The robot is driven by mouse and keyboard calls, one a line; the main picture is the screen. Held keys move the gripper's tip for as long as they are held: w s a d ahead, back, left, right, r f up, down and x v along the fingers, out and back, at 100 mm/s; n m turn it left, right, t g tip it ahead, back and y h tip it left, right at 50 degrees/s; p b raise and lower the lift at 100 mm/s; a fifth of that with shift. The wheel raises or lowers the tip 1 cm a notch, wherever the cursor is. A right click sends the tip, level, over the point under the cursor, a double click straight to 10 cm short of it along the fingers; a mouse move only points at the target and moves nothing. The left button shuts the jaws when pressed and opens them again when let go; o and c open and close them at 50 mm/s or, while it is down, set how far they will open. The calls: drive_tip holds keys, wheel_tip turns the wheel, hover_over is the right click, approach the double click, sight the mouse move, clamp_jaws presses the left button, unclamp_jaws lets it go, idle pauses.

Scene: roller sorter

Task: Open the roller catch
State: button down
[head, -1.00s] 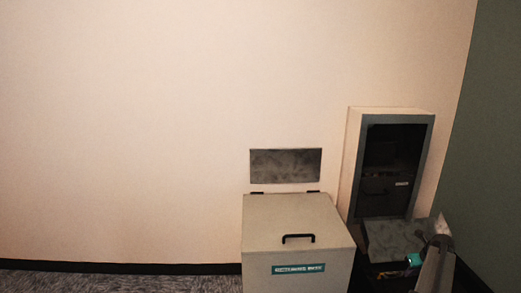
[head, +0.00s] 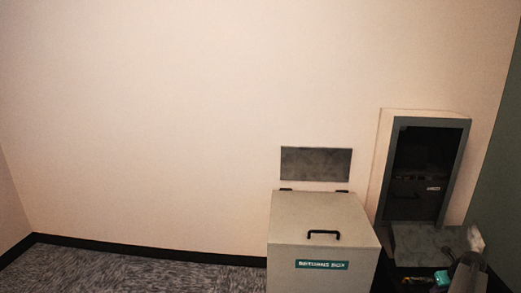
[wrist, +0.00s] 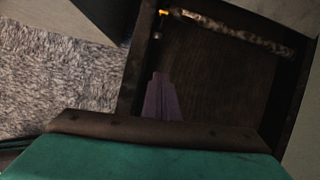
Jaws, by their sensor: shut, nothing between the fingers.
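My gripper (head: 426,281) shows small at the lower right of the head view, below the grey mottled slanted panel. In the wrist view my gripper's narrow fingers (wrist: 158,76) are shut and empty, over a dark box-like recess. A mottled brown roller-like bar (wrist: 230,30) crosses the far side of that recess. At the bar's left end is a small orange-tipped part (wrist: 163,12) with a small knob just below it, which may be the roller catch. The fingers are apart from both in the picture. I cannot make out the catch in the head view.
A beige box (head: 322,222) with a black handle and teal label stands left of the gripper. A dark-fronted wall cabinet (head: 420,170) is above the slanted panel (head: 425,243). Grey carpet (head: 140,270) at left is clear. A green wall is at right.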

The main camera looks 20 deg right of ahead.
drive_tip(key=w+a+f+n+g+y, duration=0.1)
drive_tip(key=w+a+f+n, duration=0.2)
drive_tip(key=a, duration=0.4)
drive_tip(key=w+a+f+n, duration=0.2)
drive_tip(key=a+f, duration=0.2)
drive_tip(key=a, duration=0.2)
drive_tip(key=w+a+f+n+g+y, duration=0.1)
drive_tip(key=w+a+f+n, duration=0.2)
drive_tip(key=a, duration=0.4)
drive_tip(key=s+a+f+n+g, duration=0.1)
drive_tip(key=a+f+n, duration=0.35)
drive_tip(key=a, duration=0.55)
drive_tip(key=s+a+f+n+g+y, duration=0.1)
drive_tip(key=a+f+n, duration=0.35)
drive_tip(key=a, duration=0.45)
drive_tip(key=s+a+f+n+g, duration=0.1)
drive_tip(key=s+a+f+n, duration=0.3)
drive_tip(key=a, duration=0.6)
drive_tip(key=s+a+f+n+g+h, duration=0.1)
drive_tip(key=s+a+f+n+g, duration=0.1)
drive_tip(key=s+a+n, duration=0.75)
drive_tip(key=s+a+f+n+g+h, duration=0.1)
drive_tip(key=s+a+f+n+g, duration=0.1)
drive_tip(key=s+a+n, duration=0.7)
wheel_tip(320, 180, up, 13)
drive_tip(key=a+p, duration=0.1)
drive_tip(key=p, duration=1.1)
drive_tip(key=shift+s+a+g+p, duration=0.15)
drive_tip(key=shift+a+g+p, duration=0.2)
drive_tip(key=shift+a+g, duration=0.05)
